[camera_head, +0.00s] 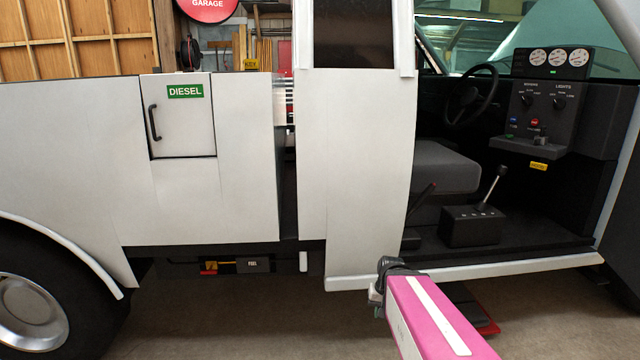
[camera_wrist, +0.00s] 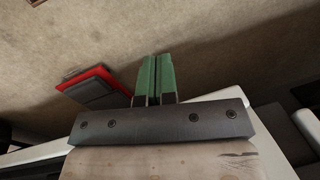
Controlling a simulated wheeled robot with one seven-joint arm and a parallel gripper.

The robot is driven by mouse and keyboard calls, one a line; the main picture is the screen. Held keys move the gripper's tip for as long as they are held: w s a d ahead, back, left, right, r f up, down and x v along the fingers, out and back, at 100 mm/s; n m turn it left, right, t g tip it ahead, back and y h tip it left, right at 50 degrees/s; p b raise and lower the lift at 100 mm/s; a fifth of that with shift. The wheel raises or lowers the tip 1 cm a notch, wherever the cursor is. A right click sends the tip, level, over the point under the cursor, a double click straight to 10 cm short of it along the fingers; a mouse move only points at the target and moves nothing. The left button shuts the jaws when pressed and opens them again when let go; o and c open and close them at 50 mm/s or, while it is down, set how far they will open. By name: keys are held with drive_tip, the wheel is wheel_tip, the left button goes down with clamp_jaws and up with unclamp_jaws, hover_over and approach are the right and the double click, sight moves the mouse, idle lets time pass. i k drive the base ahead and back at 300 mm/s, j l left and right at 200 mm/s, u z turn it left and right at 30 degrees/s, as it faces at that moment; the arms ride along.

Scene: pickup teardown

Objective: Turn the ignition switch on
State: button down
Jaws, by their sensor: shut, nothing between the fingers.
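The truck's dashboard panel (camera_head: 560,95) shows at the right through the open cab doorway. It carries dark knobs under white lettering, a blue button (camera_head: 513,121) and a red button (camera_head: 535,122). I cannot tell which of these is the ignition switch. My gripper shows in the wrist view, with its two green fingers (camera_wrist: 157,62) close together, shut and empty over the floor. In the head view my pink arm is low, outside the cab near the door sill, well apart from the dashboard.
The steering wheel (camera_head: 470,95), seat (camera_head: 446,167) and a shifter box (camera_head: 471,226) with an upright lever are inside the cab. The white door sill (camera_head: 500,267) and door pillar border the opening. A red and dark object (camera_wrist: 92,87) lies on the floor.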

sight(538, 140)
drive_tip(key=z, duration=1.3)
